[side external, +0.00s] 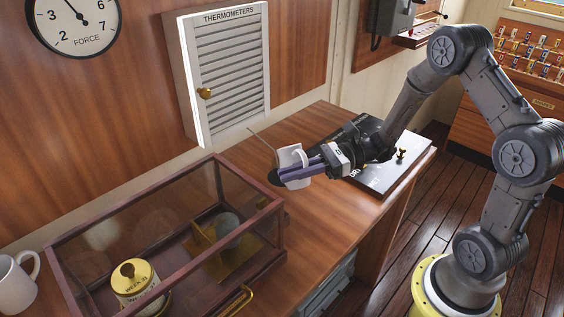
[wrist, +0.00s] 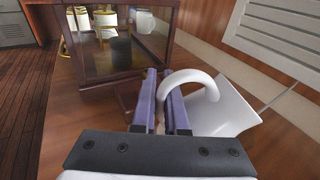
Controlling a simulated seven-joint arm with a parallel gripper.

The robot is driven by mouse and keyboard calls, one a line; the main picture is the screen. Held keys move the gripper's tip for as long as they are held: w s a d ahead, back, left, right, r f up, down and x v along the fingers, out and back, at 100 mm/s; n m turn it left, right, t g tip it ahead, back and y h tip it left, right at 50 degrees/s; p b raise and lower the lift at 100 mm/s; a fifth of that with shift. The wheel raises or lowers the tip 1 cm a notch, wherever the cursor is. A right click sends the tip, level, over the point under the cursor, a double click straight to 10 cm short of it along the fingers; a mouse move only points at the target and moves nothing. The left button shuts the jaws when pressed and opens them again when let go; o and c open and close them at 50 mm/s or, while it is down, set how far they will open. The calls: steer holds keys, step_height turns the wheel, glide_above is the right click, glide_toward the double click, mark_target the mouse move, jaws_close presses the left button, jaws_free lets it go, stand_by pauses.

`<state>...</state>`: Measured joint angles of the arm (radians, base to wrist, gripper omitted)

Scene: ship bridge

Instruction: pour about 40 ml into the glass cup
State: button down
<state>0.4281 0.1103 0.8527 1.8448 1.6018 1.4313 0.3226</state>
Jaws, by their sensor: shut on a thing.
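My gripper (side external: 314,168) is shut on the handle of a white vessel (side external: 292,157), held tilted above the wooden desk, to the right of a wood-framed glass case. In the wrist view the fingers (wrist: 164,108) close at the curved handle, with the white vessel (wrist: 225,110) to their right. A dark patch shows at its lower left in the side view; I cannot tell whether it is liquid. A grey, see-through-looking cup (side external: 228,226) stands inside the case by a brass bracket; it looks dark in the wrist view (wrist: 121,52). Its contents cannot be made out.
The glass case (side external: 130,208) has raised frame rails around the cup. A yellow lidded tin (side external: 135,284) is also inside. A white mug (side external: 14,284) stands at far left. A dark board (side external: 385,176) lies under my arm. A louvred cabinet (side external: 228,75) is on the wall behind.

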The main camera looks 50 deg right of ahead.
mark_target(298, 152)
steer(key=shift+w+d+r+m, duration=0.1)
steer(key=shift+w+r+m, duration=0.2)
steer(key=shift+r, duration=0.25)
steer(key=shift+w+d+r+m, duration=0.1)
steer(key=shift+w+r+m, duration=0.05)
steer(key=shift+r+m, duration=0.3)
steer(key=shift+w+m+g, duration=0.25)
steer(key=shift+m+g, duration=0.15)
steer(key=shift+m, duration=0.25)
steer(key=shift+f, duration=0.1)
steer(key=shift+w+d+r+m, duration=0.15)
steer(key=shift+w+r+m, duration=0.2)
steer(key=shift+r+m, duration=0.4)
steer(key=shift+w+d+f+m+g, duration=0.1)
steer(key=shift+w+m+g, duration=0.15)
steer(key=shift+m, duration=0.2)
steer(key=shift+s+p, duration=0.35)
steer(key=shift+s, duration=0.05)
steer(key=shift+w+m+g, duration=0.1)
steer(key=shift+m+g, duration=0.15)
steer(key=shift+m, duration=0.05)
stand_by(0.7)
steer(key=shift+w+r+m+p, duration=0.25)
steer(key=shift+w+m+p, duration=0.1)
steer(key=shift+m+p, duration=0.2)
stand_by(0.8)
